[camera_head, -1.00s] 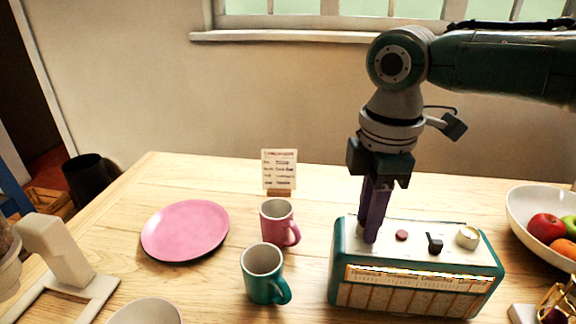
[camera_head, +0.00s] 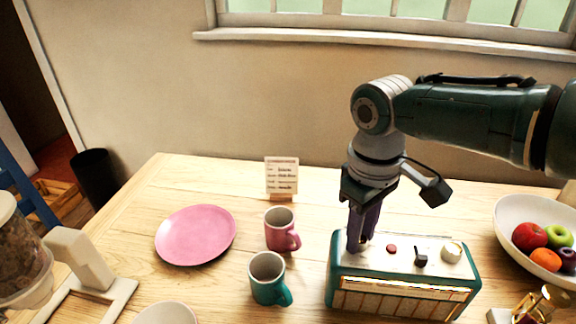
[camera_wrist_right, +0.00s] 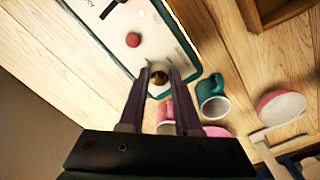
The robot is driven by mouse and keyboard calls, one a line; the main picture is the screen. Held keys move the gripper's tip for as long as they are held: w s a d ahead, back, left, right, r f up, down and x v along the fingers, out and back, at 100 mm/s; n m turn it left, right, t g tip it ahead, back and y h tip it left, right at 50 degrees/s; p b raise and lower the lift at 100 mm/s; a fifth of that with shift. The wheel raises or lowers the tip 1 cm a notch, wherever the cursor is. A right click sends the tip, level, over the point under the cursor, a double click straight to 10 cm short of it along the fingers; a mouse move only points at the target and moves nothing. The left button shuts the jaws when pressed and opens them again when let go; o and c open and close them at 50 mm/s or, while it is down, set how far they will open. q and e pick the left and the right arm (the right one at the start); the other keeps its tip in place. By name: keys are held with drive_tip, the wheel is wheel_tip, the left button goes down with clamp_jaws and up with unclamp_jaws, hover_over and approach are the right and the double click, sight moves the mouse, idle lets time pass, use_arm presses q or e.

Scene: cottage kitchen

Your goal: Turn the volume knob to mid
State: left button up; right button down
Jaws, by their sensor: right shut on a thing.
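The teal radio (camera_head: 404,299) with a pale top stands at the front right of the table in the head view. My right gripper (camera_head: 356,246) points down at the left end of its top. In the right wrist view my right gripper (camera_wrist_right: 159,75) is shut on a small brass knob (camera_wrist_right: 159,78), which sits between the fingertips. The fingers hide this knob in the head view. A red button (camera_head: 391,248), a black switch (camera_head: 421,258) and a cream round knob (camera_head: 452,251) lie to the right along the top. Knob labels are not readable. My left gripper is not in view.
A teal mug (camera_head: 267,279) and a pink mug (camera_head: 279,231) stand left of the radio. A pink plate (camera_head: 195,235) lies farther left. A small card (camera_head: 282,176) stands behind. A white fruit bowl (camera_head: 512,216) is at the right. Bare table lies behind the radio.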

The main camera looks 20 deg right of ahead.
drive_tip(key=shift+m+p, duration=0.3)
drive_tip(key=shift+m, duration=1.2)
drive_tip(key=c, duration=0.6)
unclamp_jaws()
wheel_tip(320, 180, up, 10)
drive_tip(key=p, duration=0.4)
drive_tip(key=shift+a, duration=0.25)
